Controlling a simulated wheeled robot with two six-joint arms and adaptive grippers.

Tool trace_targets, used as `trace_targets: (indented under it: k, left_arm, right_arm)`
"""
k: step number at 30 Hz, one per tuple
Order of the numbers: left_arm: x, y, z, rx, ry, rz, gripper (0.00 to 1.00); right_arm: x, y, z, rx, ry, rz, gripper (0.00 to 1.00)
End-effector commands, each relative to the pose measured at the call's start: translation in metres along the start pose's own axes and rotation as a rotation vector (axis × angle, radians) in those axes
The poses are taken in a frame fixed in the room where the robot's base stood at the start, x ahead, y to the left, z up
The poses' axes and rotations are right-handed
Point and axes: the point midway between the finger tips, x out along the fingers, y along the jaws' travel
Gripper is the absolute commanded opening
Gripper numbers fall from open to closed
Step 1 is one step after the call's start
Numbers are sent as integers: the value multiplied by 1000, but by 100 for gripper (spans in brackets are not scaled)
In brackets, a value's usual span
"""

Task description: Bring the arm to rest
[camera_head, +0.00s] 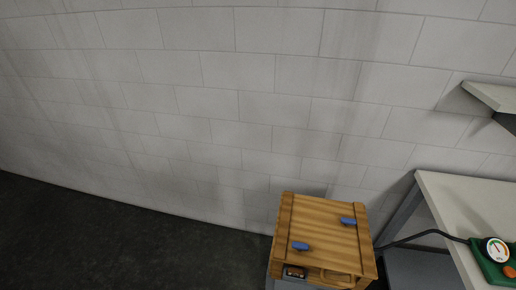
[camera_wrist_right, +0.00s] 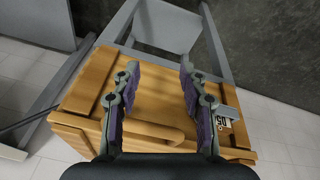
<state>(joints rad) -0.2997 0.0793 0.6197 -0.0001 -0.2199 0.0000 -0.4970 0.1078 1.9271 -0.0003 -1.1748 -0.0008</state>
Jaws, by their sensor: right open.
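My right gripper (camera_wrist_right: 160,68) shows in the right wrist view, with two grey fingers with purple pads spread apart and nothing between them. It is open in front of a wooden crate (camera_wrist_right: 88,85), which fills the middle of that view. Whether the fingers touch the crate, I cannot tell. The wooden crate (camera_head: 322,226) also shows at the bottom of the head view, with two blue pieces (camera_head: 300,246) (camera_head: 348,221) on its top. Neither gripper shows in the head view. My left gripper is out of sight.
A white table (camera_head: 452,205) stands at the right in the head view, with a green gauge device (camera_head: 490,262) and a black cable (camera_head: 410,238) running toward the crate. A shelf (camera_head: 492,97) is above. The dark floor (camera_head: 110,240) at left is clear before a block wall (camera_head: 200,120).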

Motion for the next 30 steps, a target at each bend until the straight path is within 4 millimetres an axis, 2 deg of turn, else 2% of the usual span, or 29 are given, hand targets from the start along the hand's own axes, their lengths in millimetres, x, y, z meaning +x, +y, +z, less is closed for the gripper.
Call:
trace_targets:
  k: [1, 4, 6, 8, 9, 12, 15, 19, 22, 30]
  left_arm:
    - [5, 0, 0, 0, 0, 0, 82]
    - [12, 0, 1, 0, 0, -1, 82]
    - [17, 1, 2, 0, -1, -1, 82]
    - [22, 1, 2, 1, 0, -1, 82]
    - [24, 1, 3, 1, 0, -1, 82]
    - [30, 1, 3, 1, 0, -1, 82]
    - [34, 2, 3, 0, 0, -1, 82]
    - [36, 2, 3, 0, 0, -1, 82]
    - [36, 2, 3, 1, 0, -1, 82]
    - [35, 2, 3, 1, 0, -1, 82]
  right_arm:
    - [28, -1, 14, 3, -17, -1, 43]
    - [84, -2, 47, 8, -43, -2, 43]
    - [128, -3, 82, 13, -66, -3, 43]
    - [162, -5, 118, 17, -86, -5, 43]
    - [180, -7, 142, 19, -96, -6, 43]
    - [213, -11, 200, 25, -123, -9, 43]
    - [229, -15, 245, 29, -141, -12, 43]
    - [235, -18, 279, 31, -153, -13, 43]
    - [235, -18, 287, 32, -154, -14, 43]
    - [235, -18, 287, 32, -154, -14, 43]
